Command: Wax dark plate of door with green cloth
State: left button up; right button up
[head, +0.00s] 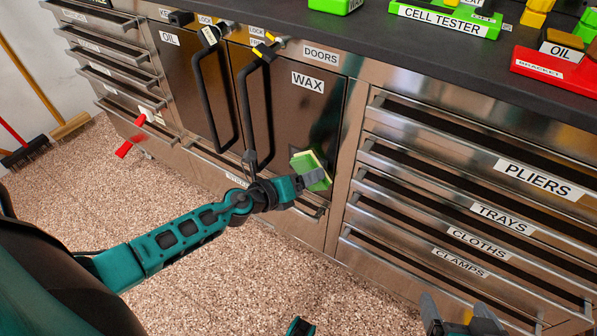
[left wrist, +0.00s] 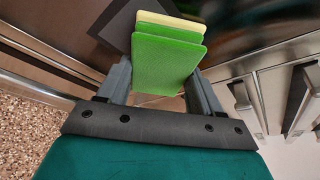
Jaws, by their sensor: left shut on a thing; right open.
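The green cloth (head: 311,168) is a folded pad with a pale yellow layer, held in front of the lower part of the door labelled WAX (head: 290,108). My left gripper (head: 314,179) is shut on it. In the left wrist view the cloth (left wrist: 168,62) sits between both fingers, with the dark plate (left wrist: 117,25) behind it, partly covered. I cannot tell for certain whether the cloth touches the plate. My right gripper (head: 458,312) is open at the bottom edge of the head view, away from the door.
A dark vertical handle (head: 270,120) stands out from the WAX door, left of the cloth. The OIL door (head: 185,75) is further left. Drawers labelled PLIERS (head: 540,180), TRAYS, CLOTHS and CLAMPS are at right. Coloured bins (head: 445,18) stand on the dark worktop. The speckled floor in front is open.

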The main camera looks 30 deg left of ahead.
pick_arm(q)
jog(key=a+b, duration=0.1)
jog(key=a, duration=0.1)
jog(key=a+b, duration=0.1)
jog(key=a, duration=0.1)
jog(key=a+b, duration=0.1)
jog(key=a, duration=0.1)
jog(key=shift+w+a, duration=0.3)
jog(key=shift+a, duration=0.1)
dwell(1.3)
jog(key=s, duration=0.6)
jog(key=shift+a+b, duration=0.25)
jog(key=shift+b, duration=0.05)
jog(key=shift+s, duration=0.15)
